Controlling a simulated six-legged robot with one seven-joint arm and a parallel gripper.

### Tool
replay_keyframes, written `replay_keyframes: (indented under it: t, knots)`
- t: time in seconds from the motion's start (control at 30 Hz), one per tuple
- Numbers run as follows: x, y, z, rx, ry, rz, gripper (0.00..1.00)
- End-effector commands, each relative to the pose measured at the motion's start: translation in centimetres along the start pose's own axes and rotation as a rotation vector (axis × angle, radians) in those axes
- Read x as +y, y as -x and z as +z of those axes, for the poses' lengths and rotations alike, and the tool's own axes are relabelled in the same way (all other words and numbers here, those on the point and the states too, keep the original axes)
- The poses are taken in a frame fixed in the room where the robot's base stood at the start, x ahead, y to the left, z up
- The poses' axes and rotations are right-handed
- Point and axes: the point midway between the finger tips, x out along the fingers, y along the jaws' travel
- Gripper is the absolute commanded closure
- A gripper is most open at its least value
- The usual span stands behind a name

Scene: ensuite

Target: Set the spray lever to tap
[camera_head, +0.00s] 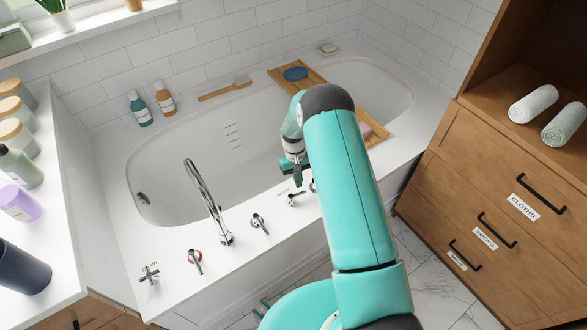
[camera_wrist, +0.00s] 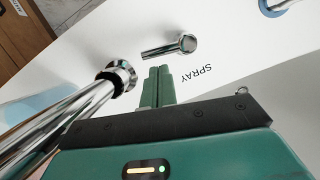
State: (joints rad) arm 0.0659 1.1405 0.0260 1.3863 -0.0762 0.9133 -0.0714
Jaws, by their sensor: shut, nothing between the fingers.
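The spray lever (camera_wrist: 168,48) is a short chrome lever on a round chrome base on the white tub rim. The printed word SPRAY (camera_wrist: 196,74) is beside it in the wrist view. In the head view the lever (camera_head: 295,199) is just below my gripper (camera_head: 298,181). In the wrist view my gripper (camera_wrist: 159,72) is shut and empty, its green fingers together. The fingertips appear close to the lever's free end; I cannot tell whether they touch it. No tap marking is readable.
A chrome fitting with a thick tube (camera_wrist: 75,105) stands close left of my fingers in the wrist view. The head view shows the curved faucet (camera_head: 205,200), hot-marked handle (camera_head: 195,261), cold-marked handle (camera_head: 259,224) and drain handle (camera_head: 149,274) along the rim. The bathtub (camera_head: 190,170) is empty.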

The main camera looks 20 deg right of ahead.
Motion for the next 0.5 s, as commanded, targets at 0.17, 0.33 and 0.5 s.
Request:
replay_keyframes:
  t: [0.17, 0.33, 0.5]
  knots:
    - [0.1, 0.6, -2.5, 0.002, -0.001, 0.000, 1.00]
    - [0.1, 1.3, -4.9, 0.001, -0.001, 0.000, 1.00]
    - [0.1, 1.9, -7.0, 0.000, -0.001, 0.000, 1.00]
